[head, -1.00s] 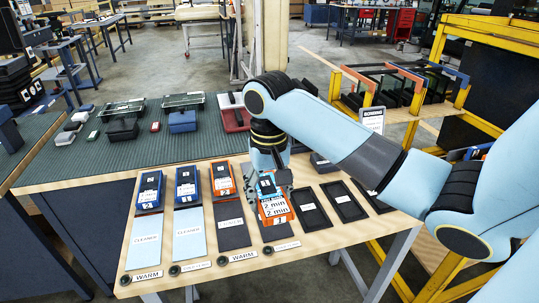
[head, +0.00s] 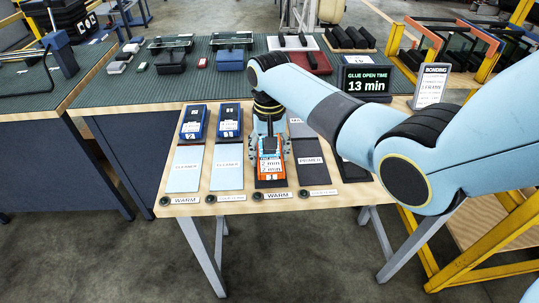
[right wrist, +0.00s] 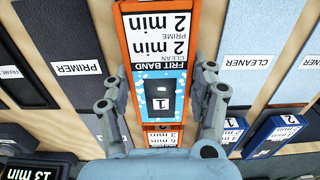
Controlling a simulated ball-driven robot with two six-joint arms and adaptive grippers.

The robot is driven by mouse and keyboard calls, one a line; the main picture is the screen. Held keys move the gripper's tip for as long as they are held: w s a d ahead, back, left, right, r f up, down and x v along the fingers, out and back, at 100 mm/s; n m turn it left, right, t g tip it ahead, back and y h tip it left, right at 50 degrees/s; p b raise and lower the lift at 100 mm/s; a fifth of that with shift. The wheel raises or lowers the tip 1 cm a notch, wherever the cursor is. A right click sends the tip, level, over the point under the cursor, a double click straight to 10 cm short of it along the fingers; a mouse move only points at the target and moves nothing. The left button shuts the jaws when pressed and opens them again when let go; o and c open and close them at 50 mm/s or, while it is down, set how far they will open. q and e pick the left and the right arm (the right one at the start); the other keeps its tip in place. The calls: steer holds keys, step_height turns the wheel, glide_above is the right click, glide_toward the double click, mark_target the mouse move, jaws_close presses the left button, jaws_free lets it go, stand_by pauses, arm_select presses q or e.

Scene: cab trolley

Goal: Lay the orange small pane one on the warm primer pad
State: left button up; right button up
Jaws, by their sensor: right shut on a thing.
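The orange small pane one (head: 270,168) is in my right gripper (head: 270,155), label side up, over the third pad column from the left. The right wrist view shows it close, with "FRIT BAND" and a "1" on it (right wrist: 158,65), between the two fingers of my gripper (right wrist: 162,95). The warm primer pad (head: 270,184) lies under the pane, mostly hidden; a dark edge shows at its front, above a WARM label (head: 278,195). I cannot tell whether pane and pad touch. My left gripper is out of view.
Another dark primer pad (head: 313,172) lies to the right. Two light blue cleaner pads (head: 184,172) (head: 227,170) lie to the left, with blue panes (head: 194,122) (head: 229,121) behind them. A glue open time display (head: 367,80) and a bonding sign (head: 430,86) stand behind right.

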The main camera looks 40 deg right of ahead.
mark_target(269, 152)
steer(key=shift+f, duration=0.4)
steer(key=shift+f, duration=0.1)
steer(key=o, duration=1.5)
steer(key=shift+c, duration=0.2)
step_height(269, 152, up, 12)
steer(key=p, duration=0.1)
